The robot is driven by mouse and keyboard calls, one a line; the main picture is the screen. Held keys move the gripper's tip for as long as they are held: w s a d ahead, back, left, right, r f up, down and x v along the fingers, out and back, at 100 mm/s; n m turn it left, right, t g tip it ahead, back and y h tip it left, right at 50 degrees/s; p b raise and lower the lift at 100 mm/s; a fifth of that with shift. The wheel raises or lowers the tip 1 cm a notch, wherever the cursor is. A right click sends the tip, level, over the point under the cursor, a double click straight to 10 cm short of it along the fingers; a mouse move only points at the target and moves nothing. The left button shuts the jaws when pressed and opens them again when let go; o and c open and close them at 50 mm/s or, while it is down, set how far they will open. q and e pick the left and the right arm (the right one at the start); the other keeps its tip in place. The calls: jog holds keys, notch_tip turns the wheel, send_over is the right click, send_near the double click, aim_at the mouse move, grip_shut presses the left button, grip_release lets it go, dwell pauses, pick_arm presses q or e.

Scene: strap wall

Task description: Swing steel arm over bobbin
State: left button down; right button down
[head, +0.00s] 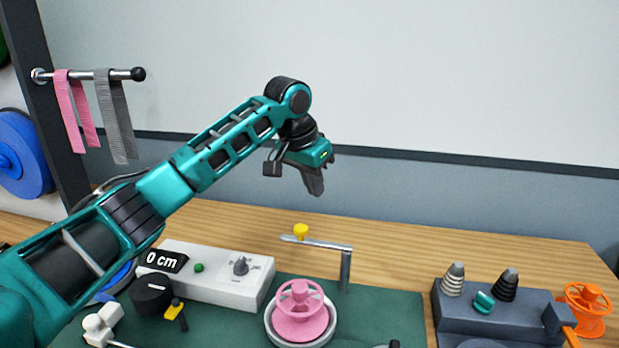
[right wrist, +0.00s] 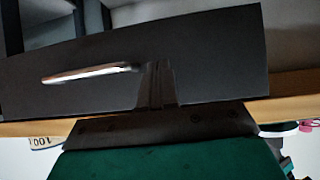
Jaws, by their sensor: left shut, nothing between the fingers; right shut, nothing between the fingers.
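The steel arm (head: 322,243) is a thin bar on top of an upright post (head: 345,270). It points left from the post, with a yellow knob (head: 301,231) near its free end. The pink bobbin (head: 299,312) sits in a round metal dish (head: 329,328), nearer to me than the bar. The bar appears to lie behind the bobbin, not over it. My left gripper (head: 314,185) is shut and empty, pointing down in the air above and beyond the bar, apart from it.
A white control box (head: 215,277) with a 0 cm display stands left of the bobbin. A grey-blue block with cones (head: 500,315) and an orange spool (head: 587,309) are at the right. Straps hang from a rail (head: 95,75).

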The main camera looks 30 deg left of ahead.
pick_arm(q)
notch_tip(320, 180, down, 6)
jog(key=s, duration=0.2)
jog(key=shift+a, duration=0.25)
jog(key=shift+w, duration=0.1)
dwell(0.4)
